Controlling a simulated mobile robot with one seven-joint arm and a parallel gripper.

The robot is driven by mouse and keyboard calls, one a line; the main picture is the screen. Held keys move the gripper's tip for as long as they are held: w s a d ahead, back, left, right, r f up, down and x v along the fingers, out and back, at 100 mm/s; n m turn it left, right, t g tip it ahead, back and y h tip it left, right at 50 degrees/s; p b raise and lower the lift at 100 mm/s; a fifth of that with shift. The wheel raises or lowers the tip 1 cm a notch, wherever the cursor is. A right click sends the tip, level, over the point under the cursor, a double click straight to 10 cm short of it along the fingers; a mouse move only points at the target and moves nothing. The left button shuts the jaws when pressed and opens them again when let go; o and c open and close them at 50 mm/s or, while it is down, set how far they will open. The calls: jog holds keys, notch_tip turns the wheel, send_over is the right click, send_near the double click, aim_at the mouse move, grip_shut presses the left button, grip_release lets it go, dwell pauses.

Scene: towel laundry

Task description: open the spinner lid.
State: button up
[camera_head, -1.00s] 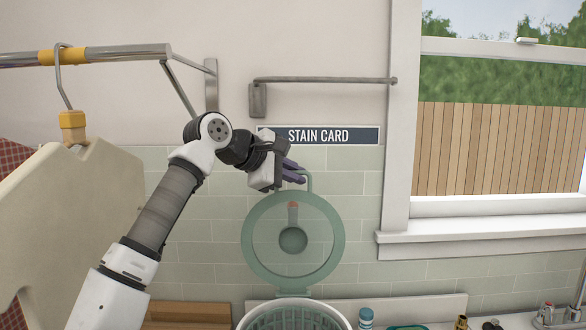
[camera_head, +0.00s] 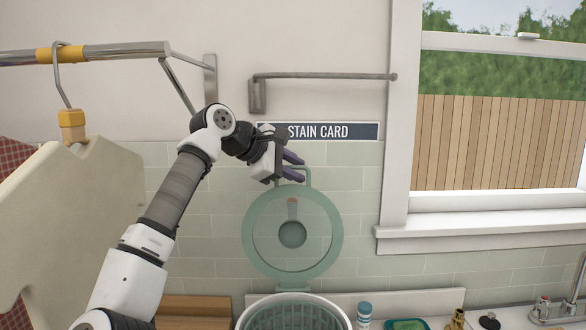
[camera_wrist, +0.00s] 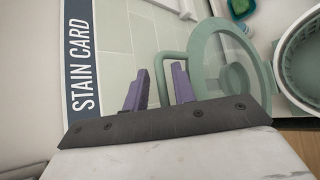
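The spinner lid (camera_head: 255,240) is a pale green ring with a clear middle and a round knob. It stands upright behind the spinner (camera_head: 243,318), whose round top is uncovered and shows a green slatted basket. A looped handle (camera_head: 309,178) rises from the lid's top edge. My gripper (camera_head: 296,166) is at this handle, its two purple fingers spread apart. In the wrist view the handle (camera_wrist: 158,72) shows between the open fingers (camera_wrist: 160,88); I cannot tell whether either touches it. The lid (camera_wrist: 199,68) and spinner (camera_wrist: 281,82) lie to the right there.
A hanging board (camera_head: 70,220) is at the left. A bottle (camera_head: 364,315), a green dish (camera_head: 407,325) and a tap stand at the lower right.

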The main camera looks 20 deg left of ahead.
jog(key=shift+d+f, duration=0.1)
jog(key=b+v, duration=0.2)
jog(key=v, duration=1.2)
jog(key=shift+b, duration=0.3)
